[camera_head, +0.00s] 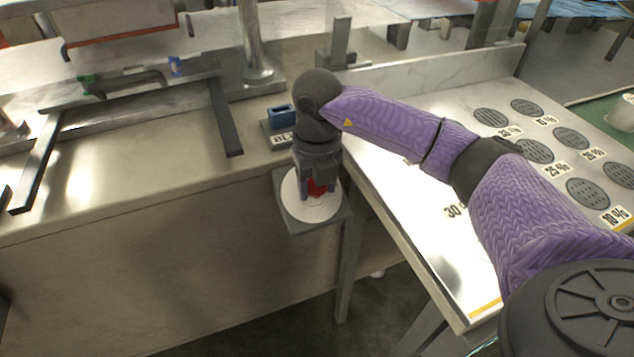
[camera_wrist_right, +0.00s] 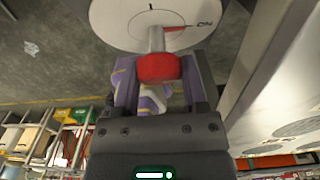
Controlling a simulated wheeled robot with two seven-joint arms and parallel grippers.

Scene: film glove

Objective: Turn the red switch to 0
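The red switch (camera_head: 319,188) sits on a round white dial (camera_head: 305,211) on a grey plate at the counter's front edge. In the right wrist view the switch is a red knob (camera_wrist_right: 158,68) on a light shaft in front of the white dial (camera_wrist_right: 125,18). A thin red mark on the dial runs right toward lettering that looks like "ON"; a "1"-like mark is near the top. My right gripper (camera_head: 318,184) points down over the dial. Its fingers (camera_wrist_right: 160,80) are on both sides of the knob and appear to touch it. My left gripper is not in view.
A blue block (camera_head: 281,115) stands on a labelled grey base behind the switch. A dark metal frame (camera_head: 130,92) lies on the counter at left. At right is a white table (camera_head: 400,205) with round perforated discs and percentage labels, under my right arm.

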